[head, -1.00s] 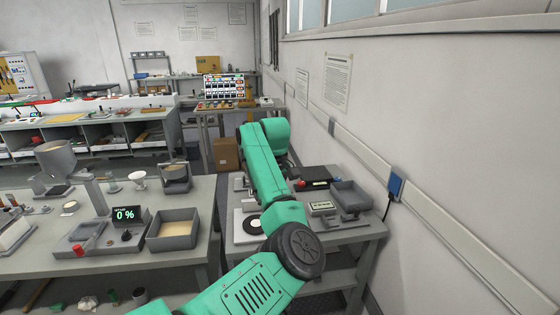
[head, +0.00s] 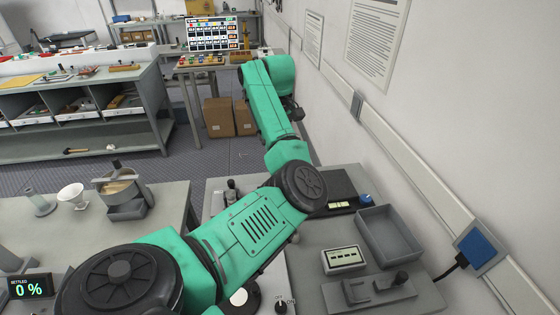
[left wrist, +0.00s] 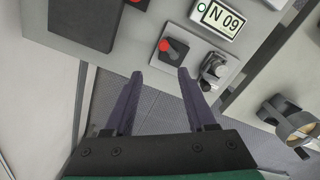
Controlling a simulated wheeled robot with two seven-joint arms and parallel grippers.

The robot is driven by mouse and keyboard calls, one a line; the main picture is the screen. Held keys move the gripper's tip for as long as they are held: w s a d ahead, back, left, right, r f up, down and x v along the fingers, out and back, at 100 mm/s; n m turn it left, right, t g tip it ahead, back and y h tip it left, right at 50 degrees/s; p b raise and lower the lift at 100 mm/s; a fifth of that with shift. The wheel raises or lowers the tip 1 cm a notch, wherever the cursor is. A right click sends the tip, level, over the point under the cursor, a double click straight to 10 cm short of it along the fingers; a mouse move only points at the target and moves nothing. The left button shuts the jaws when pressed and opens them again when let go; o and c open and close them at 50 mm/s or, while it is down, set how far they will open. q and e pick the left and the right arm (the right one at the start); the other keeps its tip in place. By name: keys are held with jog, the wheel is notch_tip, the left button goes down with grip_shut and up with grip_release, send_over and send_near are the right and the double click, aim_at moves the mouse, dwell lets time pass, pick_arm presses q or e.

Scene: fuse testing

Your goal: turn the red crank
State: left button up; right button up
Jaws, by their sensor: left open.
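The red crank (left wrist: 174,51), a dark lever with a red knob on a small grey plate, shows at the top middle of the left wrist view. My left gripper (left wrist: 158,76) is open, with its two dark fingers apart and nothing between them. The crank lies beyond the fingertips in the picture, roughly between their directions, and I see no contact. In the head view I cannot make out the crank; my green left arm covers part of that bench. My left fingers do not show there either. My right gripper is in neither view.
A grey plate with a lever (left wrist: 213,72) sits beside the crank, near an "N 09" display (left wrist: 221,18). A dark box (left wrist: 82,22) is at upper left. On the right bench are a grey tray (head: 388,234) and a small meter (head: 342,260); the wall is close on the right.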

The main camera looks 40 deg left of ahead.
pick_arm(q)
jog(key=f, duration=0.2)
jog(key=s+f+b, duration=0.1)
jog(key=f, duration=0.1)
jog(key=d+f+b, duration=0.1)
jog(key=f, duration=0.1)
jog(key=shift+s+d, duration=0.1)
jog(key=shift+s, duration=0.3)
notch_tip(320, 180, down, 3)
jog(key=shift+w+r+b, duration=0.1)
jog(key=shift+r+b, duration=0.1)
jog(key=shift+b, duration=0.25)
jog(key=f, duration=0.4)
jog(key=shift+w+a+f+p, duration=0.25)
jog(key=shift+w+p, duration=0.1)
jog(key=shift+p, duration=0.05)
jog(key=shift+d+f, duration=0.1)
jog(key=shift+f, duration=0.1)
jog(key=shift+s, duration=0.15)
jog(key=shift+f, duration=0.1)
grip_shut()
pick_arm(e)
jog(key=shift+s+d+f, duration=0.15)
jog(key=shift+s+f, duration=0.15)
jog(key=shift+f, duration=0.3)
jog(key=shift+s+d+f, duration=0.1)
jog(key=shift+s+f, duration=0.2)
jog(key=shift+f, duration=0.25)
